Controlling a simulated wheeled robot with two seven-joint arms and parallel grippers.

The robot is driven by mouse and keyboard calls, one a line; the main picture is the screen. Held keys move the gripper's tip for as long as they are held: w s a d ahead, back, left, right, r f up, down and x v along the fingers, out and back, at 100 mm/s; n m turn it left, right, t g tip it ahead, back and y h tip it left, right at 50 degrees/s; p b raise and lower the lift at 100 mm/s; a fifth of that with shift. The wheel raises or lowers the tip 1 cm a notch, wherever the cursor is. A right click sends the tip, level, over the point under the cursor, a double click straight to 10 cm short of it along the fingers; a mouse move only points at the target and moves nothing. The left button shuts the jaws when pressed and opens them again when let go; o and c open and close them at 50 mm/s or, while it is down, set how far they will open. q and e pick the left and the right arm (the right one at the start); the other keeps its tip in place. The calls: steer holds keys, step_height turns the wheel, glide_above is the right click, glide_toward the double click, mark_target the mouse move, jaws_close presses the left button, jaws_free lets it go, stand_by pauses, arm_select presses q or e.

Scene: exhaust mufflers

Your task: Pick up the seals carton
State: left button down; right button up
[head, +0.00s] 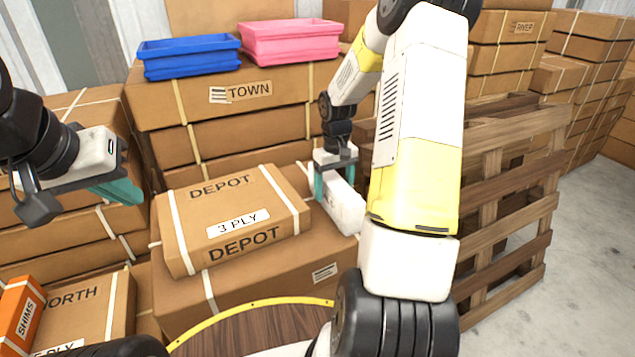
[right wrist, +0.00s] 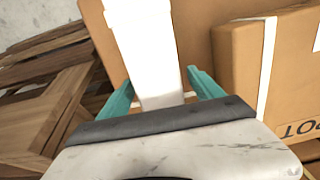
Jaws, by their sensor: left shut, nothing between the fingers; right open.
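A narrow white carton (head: 343,207) lies on the large brown box to the right of the DEPOT box; it also shows in the right wrist view (right wrist: 146,45). No lettering on it is legible, so I cannot confirm it is the seals carton. My right gripper (head: 335,184) is over its far end, with the teal fingers open on either side of it. In the right wrist view the carton runs between the fingertips (right wrist: 161,82), with narrow gaps showing beside it. My left gripper (head: 122,190) is shut and empty at the left, above brown boxes.
A brown DEPOT 3 PLY box (head: 230,217) stands close left of the white carton. An orange SHIMS box (head: 20,318) is at lower left. Blue (head: 188,57) and pink (head: 290,40) trays sit on the TOWN box (head: 290,85). Wooden pallets (head: 510,200) stand at right.

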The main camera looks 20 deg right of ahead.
steer(key=shift+f, duration=0.9)
steer(key=shift+c, duration=0.2)
jaws_close()
